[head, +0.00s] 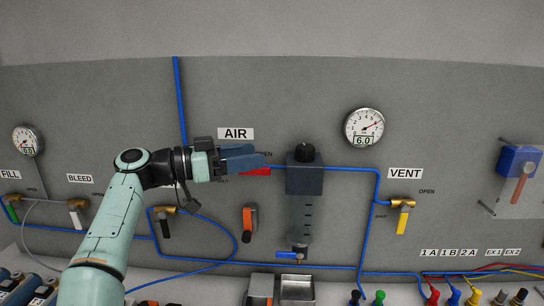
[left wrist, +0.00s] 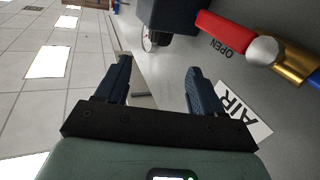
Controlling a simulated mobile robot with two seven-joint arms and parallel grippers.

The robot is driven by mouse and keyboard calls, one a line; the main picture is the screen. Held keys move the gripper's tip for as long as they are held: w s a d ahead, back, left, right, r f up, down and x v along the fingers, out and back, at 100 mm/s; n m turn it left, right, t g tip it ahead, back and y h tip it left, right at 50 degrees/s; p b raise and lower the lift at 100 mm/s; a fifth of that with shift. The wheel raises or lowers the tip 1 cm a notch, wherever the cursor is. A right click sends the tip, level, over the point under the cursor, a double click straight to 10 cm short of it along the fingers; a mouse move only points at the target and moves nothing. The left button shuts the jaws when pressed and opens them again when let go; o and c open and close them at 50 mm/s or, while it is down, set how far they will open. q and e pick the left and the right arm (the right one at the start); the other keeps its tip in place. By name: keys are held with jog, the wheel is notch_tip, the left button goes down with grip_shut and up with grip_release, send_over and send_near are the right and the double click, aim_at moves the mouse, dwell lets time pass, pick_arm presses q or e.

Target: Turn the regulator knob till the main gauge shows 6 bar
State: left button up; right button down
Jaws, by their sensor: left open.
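The regulator (head: 304,178) is a dark block with a black knob (head: 304,153) on top and a clear bowl below. The main gauge (head: 364,128) is a round white dial up and right of it, and its digital readout shows 6.0. My left gripper (head: 262,160) is left of the regulator, with its fingers pointing right and apart from the knob. In the left wrist view its two fingers (left wrist: 157,80) are spread with nothing between them. The dark block at the top there (left wrist: 167,14) looks like the regulator. My right gripper is not in view.
The AIR valve's red handle (head: 256,172) is close below my left fingers and shows in the left wrist view (left wrist: 222,28). A VENT valve with a yellow handle (head: 403,221) is to the right. Blue tubing (head: 378,195) runs along the panel.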

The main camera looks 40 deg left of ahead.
pick_arm(q)
jog(key=v, duration=0.2)
jog(key=shift+s+a, duration=0.15)
jog(key=shift+s, duration=0.1)
dwell(0.5)
